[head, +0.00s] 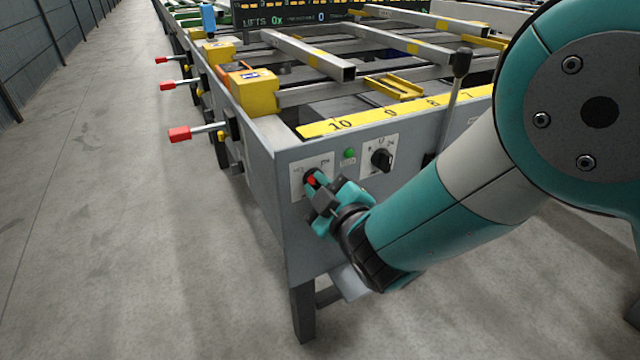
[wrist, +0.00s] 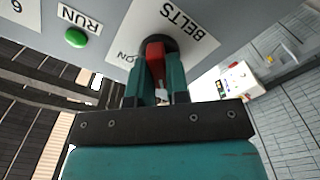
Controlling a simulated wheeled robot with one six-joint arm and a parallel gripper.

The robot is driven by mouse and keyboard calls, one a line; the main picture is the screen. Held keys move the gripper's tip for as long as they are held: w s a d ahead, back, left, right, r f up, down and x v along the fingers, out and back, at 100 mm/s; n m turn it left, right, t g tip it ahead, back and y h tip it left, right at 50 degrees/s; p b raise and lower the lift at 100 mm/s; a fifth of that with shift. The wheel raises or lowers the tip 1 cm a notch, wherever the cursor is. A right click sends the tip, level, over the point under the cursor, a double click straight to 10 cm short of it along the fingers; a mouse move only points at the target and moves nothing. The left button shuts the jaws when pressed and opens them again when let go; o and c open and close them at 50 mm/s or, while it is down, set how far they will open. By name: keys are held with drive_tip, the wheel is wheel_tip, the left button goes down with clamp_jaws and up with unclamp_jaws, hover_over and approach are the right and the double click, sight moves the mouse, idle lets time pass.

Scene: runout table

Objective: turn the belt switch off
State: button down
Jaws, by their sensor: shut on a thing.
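The belt switch has a red handle (head: 312,181) on a dark round base, on a white plate at the left of the grey end panel. In the wrist view the red handle (wrist: 155,50) sits between my two teal fingers, beside the words BELTS and ON. My gripper (head: 315,189) is shut on this handle; in the wrist view its fingertips (wrist: 157,72) flank it. The fingers hide part of the handle and plate, so I cannot tell which mark the handle points to.
A green RUN lamp (head: 349,154) and a black rotary knob (head: 382,159) sit right of the switch. A black-knobbed lever (head: 460,65) stands further right. Red-tipped handles (head: 180,134) stick out along the table's left side. The floor at left is clear.

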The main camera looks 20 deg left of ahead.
idle(0.3)
drive_tip(key=c, duration=1.1)
unclamp_jaws()
drive_tip(key=b+v, duration=1.6)
drive_tip(key=v, duration=0.1)
drive_tip(key=shift+s+d, duration=0.15)
